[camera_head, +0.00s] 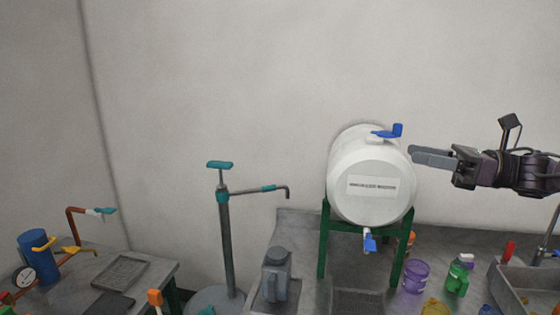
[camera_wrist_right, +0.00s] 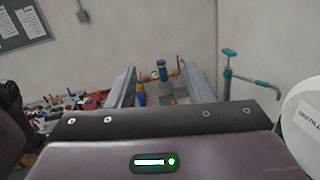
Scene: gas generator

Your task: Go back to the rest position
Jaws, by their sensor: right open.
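My right gripper (camera_head: 432,157) comes in from the right in the head view, level with the upper part of a white tank (camera_head: 350,205). Its fingers point left, and the fingertips look close to the tank's right side; I cannot tell whether they touch it. In the right wrist view the two grey fingers of the gripper (camera_wrist_right: 162,90) stand wide apart with nothing held between them. The tank lies on a green stand (camera_head: 323,245), with a blue valve (camera_head: 391,131) on top and a blue tap (camera_head: 369,241) below. My left gripper is in neither view.
A pump with a teal handle (camera_head: 219,165) stands left of the tank. A grey jug (camera_head: 276,275), a purple jar (camera_head: 416,276) and a green bottle (camera_head: 459,274) are on the counter. A sink (camera_head: 515,285) is at right. A blue cylinder (camera_head: 36,257) stands on the left table.

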